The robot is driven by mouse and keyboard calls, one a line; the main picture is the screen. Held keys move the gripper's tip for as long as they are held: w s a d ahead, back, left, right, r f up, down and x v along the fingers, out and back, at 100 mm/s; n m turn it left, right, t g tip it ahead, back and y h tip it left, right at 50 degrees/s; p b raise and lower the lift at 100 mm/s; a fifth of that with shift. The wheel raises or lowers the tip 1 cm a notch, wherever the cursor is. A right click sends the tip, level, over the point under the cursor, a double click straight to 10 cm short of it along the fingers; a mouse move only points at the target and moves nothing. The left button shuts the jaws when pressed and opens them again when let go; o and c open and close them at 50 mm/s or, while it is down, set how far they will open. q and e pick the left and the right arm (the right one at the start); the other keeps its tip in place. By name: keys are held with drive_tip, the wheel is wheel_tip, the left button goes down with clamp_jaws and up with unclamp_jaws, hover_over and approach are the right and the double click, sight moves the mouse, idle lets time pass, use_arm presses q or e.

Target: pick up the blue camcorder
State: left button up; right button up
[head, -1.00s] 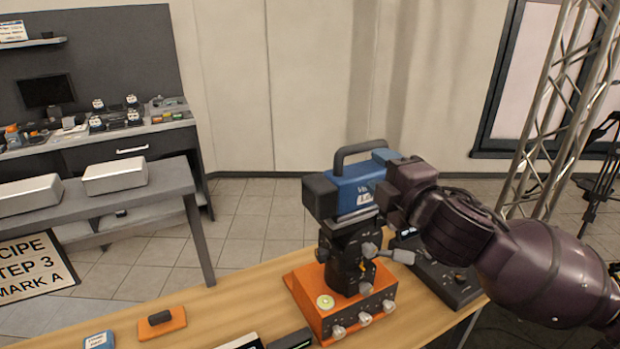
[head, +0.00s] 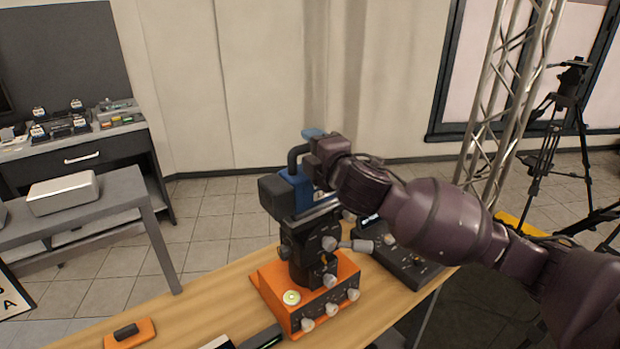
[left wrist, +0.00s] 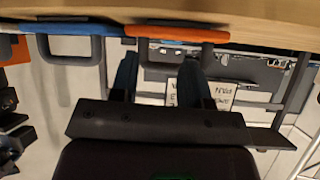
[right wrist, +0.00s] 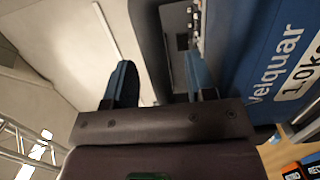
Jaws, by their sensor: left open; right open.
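The blue camcorder (head: 300,203) sits upright on a dark pan head (head: 306,250) that stands on an orange control box (head: 268,290). Its dark top handle (head: 294,158) shows beside my right gripper (head: 312,140), which hides part of its body. In the right wrist view, the right gripper (right wrist: 159,82) is open. The dark handle (right wrist: 153,45) lies between its fingers, and the camcorder's lettered blue side (right wrist: 265,60) is at the right. My left gripper (left wrist: 158,82) is open and empty below the table edge in its wrist view; the head view does not show it.
A dark control panel (head: 405,262) lies behind the orange box. An orange block with a dark grip (head: 130,333) lies at the front left. A metal truss (head: 495,110) and a tripod (head: 545,150) stand at the right. A grey bench (head: 120,195) is at the left.

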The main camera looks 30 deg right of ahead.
drive_tip(key=shift+w, duration=0.4)
clamp_jaws()
idle(1.1)
drive_tip(key=shift+r, duration=0.1)
